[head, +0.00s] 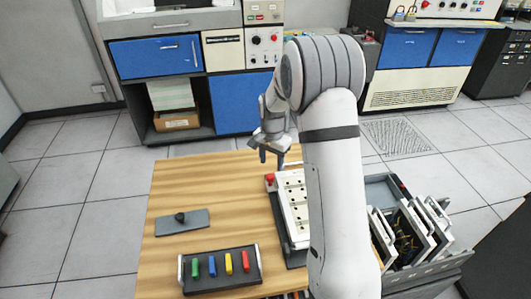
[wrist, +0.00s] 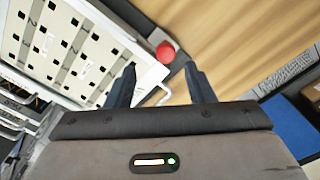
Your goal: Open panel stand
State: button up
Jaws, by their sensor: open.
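The panel stand holds a white panel (head: 291,202) with rows of dark slots, lying at a low angle on a dark base (head: 278,222). A red knob (head: 270,178) sits at the far left corner of the stand. My arm hides the right part. In the wrist view the white panel (wrist: 70,40) fills the upper left, with the red knob (wrist: 166,52) beyond my fingertips.
A grey plate with a black knob (head: 181,219) lies on the wooden table (head: 175,178). A black tray (head: 222,283) with several coloured handles stands in front. A grey crate (head: 440,268) with white-framed panels is at the right. Blue-and-white cabinets (head: 155,58) stand behind, across open floor.

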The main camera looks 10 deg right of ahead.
aim_at(270, 175)
jog(key=shift+w+f, duration=0.25)
jog(key=shift+w, duration=0.45)
notch_tip(270, 175, down, 7)
jog(key=shift+f+p, duration=0.2)
jog(key=shift+p, duration=0.7)
jog(key=shift+s, duration=0.1)
jog(key=shift+c, duration=0.6)
grip_shut()
